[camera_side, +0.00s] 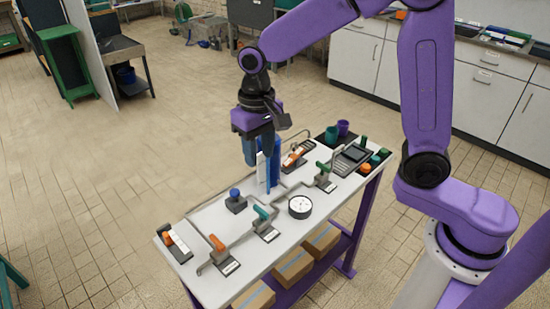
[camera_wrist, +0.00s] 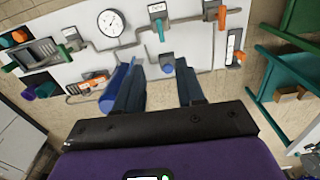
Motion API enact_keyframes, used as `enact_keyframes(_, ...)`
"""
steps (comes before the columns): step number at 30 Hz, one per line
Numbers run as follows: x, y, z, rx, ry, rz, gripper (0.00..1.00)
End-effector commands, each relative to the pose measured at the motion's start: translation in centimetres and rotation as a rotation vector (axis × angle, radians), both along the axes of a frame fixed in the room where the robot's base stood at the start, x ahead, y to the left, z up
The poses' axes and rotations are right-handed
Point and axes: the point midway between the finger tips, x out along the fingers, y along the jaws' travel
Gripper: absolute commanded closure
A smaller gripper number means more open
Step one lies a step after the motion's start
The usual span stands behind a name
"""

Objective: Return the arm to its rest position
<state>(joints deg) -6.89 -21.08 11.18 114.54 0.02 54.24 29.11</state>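My gripper (camera_side: 259,163) hangs from the purple arm above the far long side of the white bench (camera_side: 205,278), fingers pointing down. In the wrist view my gripper (camera_wrist: 157,72) shows two blue fingers spread apart with nothing held between them. A blue cylinder (camera_wrist: 113,88) stands just left of the left finger in that view; I cannot tell whether they touch. In the side view the cylinder (camera_side: 275,152) is partly hidden by the gripper. A blue knob on a dark base (camera_side: 235,198) is nearby; in the wrist view the knob (camera_wrist: 167,67) shows beyond the finger gap.
The bench carries a round gauge (camera_side: 300,206), a teal-handled valve (camera_side: 264,218), a green-handled valve (camera_side: 323,176), an orange-handled valve (camera_side: 218,246) and grey pipes. A purple cup (camera_side: 343,128) and a teal cup (camera_side: 331,135) stand at the far end. Open floor lies left of the bench.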

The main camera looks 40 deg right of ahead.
Motion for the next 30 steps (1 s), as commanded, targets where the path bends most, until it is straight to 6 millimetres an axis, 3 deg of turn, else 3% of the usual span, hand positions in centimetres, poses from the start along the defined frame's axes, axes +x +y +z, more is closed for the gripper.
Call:
enact_keyframes(5,-2.0,-0.5,0.4,0.002,-0.004,0.108,0.62)
enact_keyframes(14,-7.6,-2.3,1.0,0.006,-0.01,0.379,0.62)
enact_keyframes(30,-18.9,-7.8,1.0,0.013,-0.021,0.864,0.62)
